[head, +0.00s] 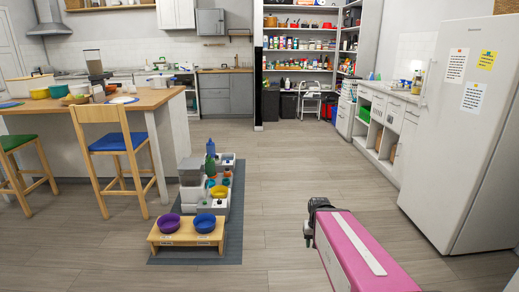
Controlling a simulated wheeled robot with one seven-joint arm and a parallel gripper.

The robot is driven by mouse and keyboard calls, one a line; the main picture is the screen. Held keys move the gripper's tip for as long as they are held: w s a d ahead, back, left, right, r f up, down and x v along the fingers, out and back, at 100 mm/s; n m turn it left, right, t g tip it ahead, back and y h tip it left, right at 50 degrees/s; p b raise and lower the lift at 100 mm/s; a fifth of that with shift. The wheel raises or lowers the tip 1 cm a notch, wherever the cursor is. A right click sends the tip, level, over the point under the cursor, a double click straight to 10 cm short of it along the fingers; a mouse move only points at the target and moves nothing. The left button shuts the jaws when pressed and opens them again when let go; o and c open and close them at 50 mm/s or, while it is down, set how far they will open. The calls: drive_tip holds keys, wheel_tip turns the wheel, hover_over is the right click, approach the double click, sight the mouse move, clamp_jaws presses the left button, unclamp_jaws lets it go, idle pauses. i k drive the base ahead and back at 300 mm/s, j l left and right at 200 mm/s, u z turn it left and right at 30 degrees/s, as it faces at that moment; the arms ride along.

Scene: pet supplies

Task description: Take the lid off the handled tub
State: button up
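I cannot pick out the handled tub or its lid for certain at this size. A pale grey and white container (190,170) stands at the left of the pet supplies on the floor mat and may be it; no handle shows clearly. My gripper (311,222) is the small dark part at the end of my pink arm, right of the mat and well apart from the supplies. Its fingers are too small and dark to read, and I see nothing held in it.
On the grey mat (234,232) are a wooden stand (187,240) with purple and blue bowls, a yellow bowl (219,192) and a blue bottle (210,149). A table (150,100) with stools is left, a fridge (470,130) right. Floor between is clear.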

sight(160, 83)
drive_tip(key=i+l+z, duration=0.3)
drive_tip(key=i, duration=0.5)
drive_tip(key=i+z, duration=0.25)
drive_tip(key=i, duration=0.6)
drive_tip(key=i+j+u, duration=0.1)
drive_tip(key=i+u, duration=0.25)
drive_tip(key=i, duration=0.55)
drive_tip(key=i+l+u, duration=0.2)
drive_tip(key=i+u, duration=0.15)
drive_tip(key=i, duration=2.35)
drive_tip(key=i+l+u, duration=0.1)
drive_tip(key=i, duration=1.7)
drive_tip(key=i+j+u, duration=0.15)
drive_tip(key=i+u, duration=0.3)
drive_tip(key=i, duration=0.2)
drive_tip(key=i+l+u, duration=0.1)
drive_tip(key=i+u, duration=0.35)
drive_tip(key=i, duration=0.2)
drive_tip(key=i+l+u, duration=0.4)
drive_tip(key=i, duration=0.2)
drive_tip(key=i+j+u, duration=0.15)
drive_tip(key=i+u, duration=0.2)
drive_tip(key=i, duration=0.15)
drive_tip(key=i+u, duration=0.35)
drive_tip(key=i, duration=0.2)
drive_tip(key=i+u, duration=0.4)
drive_tip(key=i, duration=0.15)
drive_tip(key=i+l+u, duration=0.35)
drive_tip(key=i, duration=0.15)
